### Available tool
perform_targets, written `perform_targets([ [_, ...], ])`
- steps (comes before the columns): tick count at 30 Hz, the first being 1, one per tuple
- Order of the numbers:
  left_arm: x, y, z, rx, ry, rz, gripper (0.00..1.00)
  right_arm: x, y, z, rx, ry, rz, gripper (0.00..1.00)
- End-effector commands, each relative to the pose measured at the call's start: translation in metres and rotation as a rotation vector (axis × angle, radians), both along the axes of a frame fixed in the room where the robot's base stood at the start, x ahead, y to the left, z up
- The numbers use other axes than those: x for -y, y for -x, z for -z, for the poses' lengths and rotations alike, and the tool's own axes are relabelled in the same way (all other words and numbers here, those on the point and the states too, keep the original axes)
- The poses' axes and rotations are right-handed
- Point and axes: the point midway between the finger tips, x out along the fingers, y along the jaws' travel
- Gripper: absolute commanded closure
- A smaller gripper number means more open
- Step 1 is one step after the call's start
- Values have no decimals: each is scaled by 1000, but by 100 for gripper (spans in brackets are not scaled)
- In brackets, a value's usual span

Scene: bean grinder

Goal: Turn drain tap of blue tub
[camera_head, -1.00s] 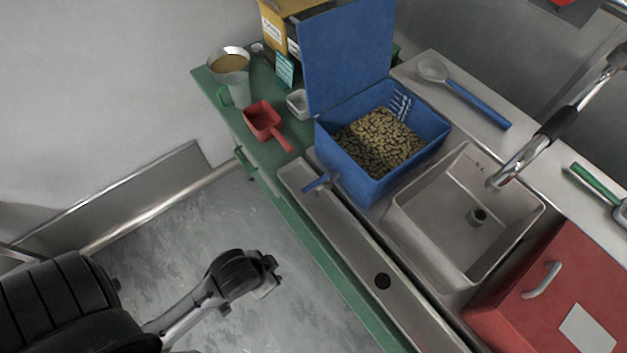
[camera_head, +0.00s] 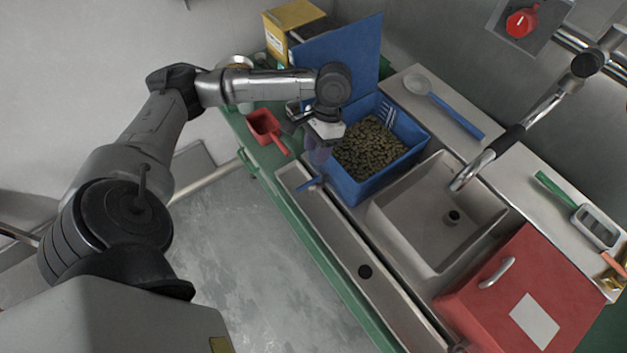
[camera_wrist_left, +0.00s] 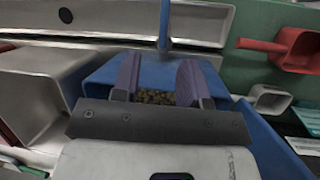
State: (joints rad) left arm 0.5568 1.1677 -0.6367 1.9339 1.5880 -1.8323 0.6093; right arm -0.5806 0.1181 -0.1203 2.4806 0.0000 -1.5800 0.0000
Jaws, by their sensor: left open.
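The blue tub (camera_head: 352,188) is full of beans (camera_head: 375,150) and stands on the counter left of the sink, with its blue lid raised. Its blue drain tap (camera_head: 311,184) sticks out from the tub's lower front side over a metal trough. It also shows as a blue bar in the left wrist view (camera_wrist_left: 165,24). My left gripper (camera_head: 318,157) points down at the tub's front left edge, a little above the tap. Its purple fingers (camera_wrist_left: 158,66) are apart and empty, and the tap lies ahead of their gap, apart from them. My right gripper is not visible.
The trough (camera_head: 335,232) runs along the counter's front edge. A red scoop (camera_head: 264,124) lies left of my left gripper. A sink (camera_head: 425,225) with a faucet (camera_head: 478,168) stands right of the tub, and a red box (camera_head: 520,285) beyond it. The floor in front is clear.

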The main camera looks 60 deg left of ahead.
Motion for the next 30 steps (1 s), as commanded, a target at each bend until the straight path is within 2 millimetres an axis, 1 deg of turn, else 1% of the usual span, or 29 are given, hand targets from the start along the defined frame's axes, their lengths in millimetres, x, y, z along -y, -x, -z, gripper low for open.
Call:
perform_targets([
  [1,-10,-1,-8,-15,-1,-39,60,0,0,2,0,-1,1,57],
  [4,-18,-1,-18,-38,6,-88,60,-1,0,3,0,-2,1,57],
  [6,-21,1,-19,-47,9,-105,60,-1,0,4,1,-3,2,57],
  [8,-21,2,-15,-52,10,-110,60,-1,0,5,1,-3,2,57],
  [11,-17,8,-3,-54,11,-110,60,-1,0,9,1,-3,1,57],
  [21,-3,30,55,-53,11,-108,60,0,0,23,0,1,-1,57],
  [27,4,41,81,-52,11,-107,60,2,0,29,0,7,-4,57],
  [30,6,44,90,-51,11,-108,60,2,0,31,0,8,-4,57],
])
